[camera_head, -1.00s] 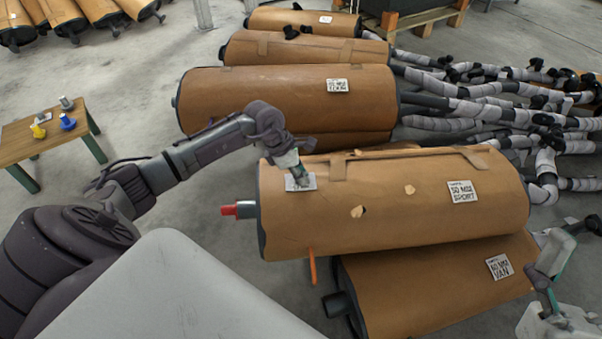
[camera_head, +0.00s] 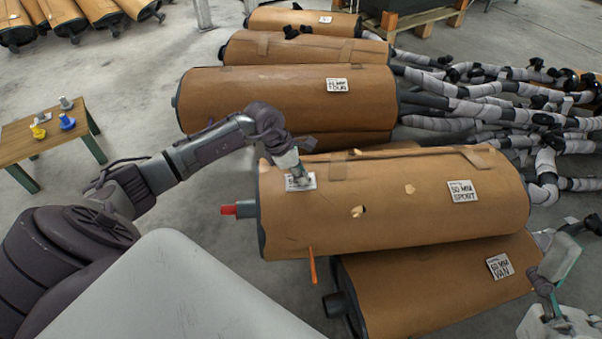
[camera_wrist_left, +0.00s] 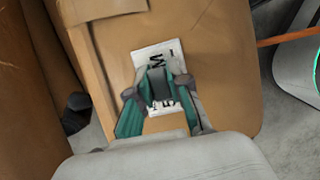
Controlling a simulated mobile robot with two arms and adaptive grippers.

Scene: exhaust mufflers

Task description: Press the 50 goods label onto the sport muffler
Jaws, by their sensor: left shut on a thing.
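The sport muffler (camera_head: 400,225), wrapped in brown paper, lies across the middle in the head view. Its right part bears a white tag reading "50 MM SPORT" (camera_head: 462,191). My left gripper (camera_head: 302,181) is shut on a white label (camera_head: 292,185) at the muffler's upper left end. In the left wrist view, the label (camera_wrist_left: 146,53) shows black print, partly hidden by the fingers (camera_wrist_left: 158,100), and lies close over the brown wrap (camera_wrist_left: 215,70); whether all of it touches, I cannot tell. My right gripper (camera_head: 555,290) is at the lower right edge; its fingers are unclear.
A van muffler (camera_head: 430,290) lies in front and below, a tour muffler (camera_head: 270,100) behind, with more mufflers beyond. Wrapped pipes (camera_head: 480,110) crowd the right. A red-capped stub (camera_head: 230,210) sticks out left.

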